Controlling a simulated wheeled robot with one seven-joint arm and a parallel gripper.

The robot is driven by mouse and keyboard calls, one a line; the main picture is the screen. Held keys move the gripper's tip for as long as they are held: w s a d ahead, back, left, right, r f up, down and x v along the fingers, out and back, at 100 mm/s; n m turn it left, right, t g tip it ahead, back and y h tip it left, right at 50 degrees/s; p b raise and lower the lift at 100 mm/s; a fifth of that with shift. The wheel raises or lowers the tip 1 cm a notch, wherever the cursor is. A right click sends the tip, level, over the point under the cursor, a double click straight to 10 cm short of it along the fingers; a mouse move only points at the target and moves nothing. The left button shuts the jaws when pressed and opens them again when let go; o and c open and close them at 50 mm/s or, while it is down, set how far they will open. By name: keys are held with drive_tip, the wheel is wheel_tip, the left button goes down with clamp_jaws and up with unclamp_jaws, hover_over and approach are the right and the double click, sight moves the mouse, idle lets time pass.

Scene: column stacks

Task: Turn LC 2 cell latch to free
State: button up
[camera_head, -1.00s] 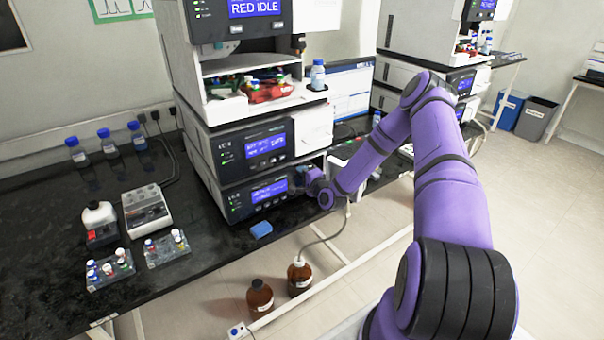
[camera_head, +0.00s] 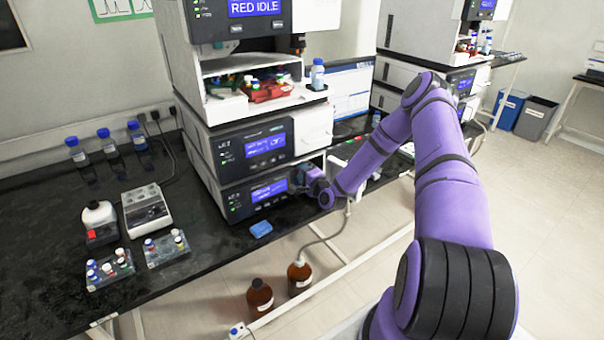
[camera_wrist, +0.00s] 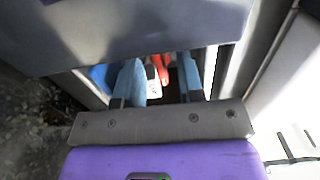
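The lower instrument module (camera_head: 255,198) of the front stack has a blue display at its front. My gripper (camera_head: 298,180) is at the right end of this module, small and partly hidden by my wrist. In the wrist view my gripper (camera_wrist: 160,85) has its two fingers apart, reaching under a grey overhanging panel (camera_wrist: 140,25). A red part (camera_wrist: 162,68) with a white part (camera_wrist: 152,78) beside it shows between the fingers, with a dark gap towards the right finger. This may be the cell latch; its position and any contact cannot be told.
A blue object (camera_wrist: 102,75) is left of the fingers in the wrist view. A blue block (camera_head: 261,229) lies on the black bench before the stack. Brown bottles (camera_head: 260,298) stand below the bench edge. Vial racks (camera_head: 166,248) are at the left.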

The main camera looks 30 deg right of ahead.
drive_tip(key=s, duration=1)
drive_tip(key=shift+s+d, duration=0.2)
drive_tip(key=shift+s, duration=0.15)
